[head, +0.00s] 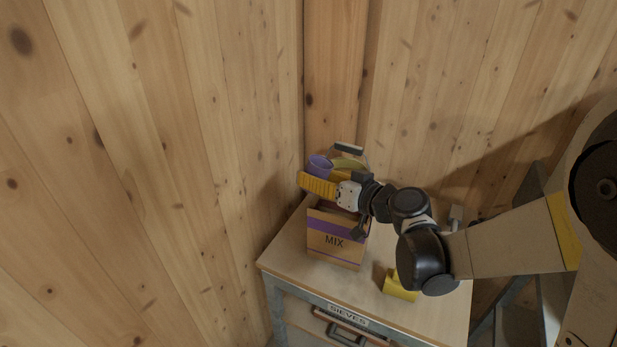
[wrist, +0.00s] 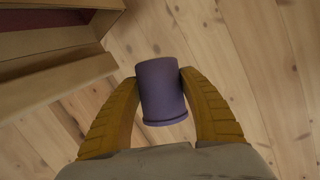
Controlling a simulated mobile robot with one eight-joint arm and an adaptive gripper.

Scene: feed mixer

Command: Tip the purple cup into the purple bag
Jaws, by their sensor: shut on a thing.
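The purple cup (wrist: 160,88) is held between the two yellow fingers of my gripper (wrist: 158,80), which are shut on its sides. In the head view the cup (head: 319,164) shows just above the yellow fingers of my gripper (head: 318,185), above the back left of the bag. Its contents do not show. The purple bag (head: 333,241) is a tan box-like bag with purple bands and the word MIX, upright on the cabinet top. My gripper and wrist partly hide its top. In the wrist view an open tan edge, seemingly the bag's (wrist: 60,72), is at the upper left, beside the cup.
The cabinet top (head: 290,255) has a drawer labelled SIEVES (head: 347,316) below its front edge. A yellow object (head: 398,287) stands right of the bag, under my arm. A dark-gripped handle (head: 348,148) shows behind the cup. Wooden walls close off the back and left.

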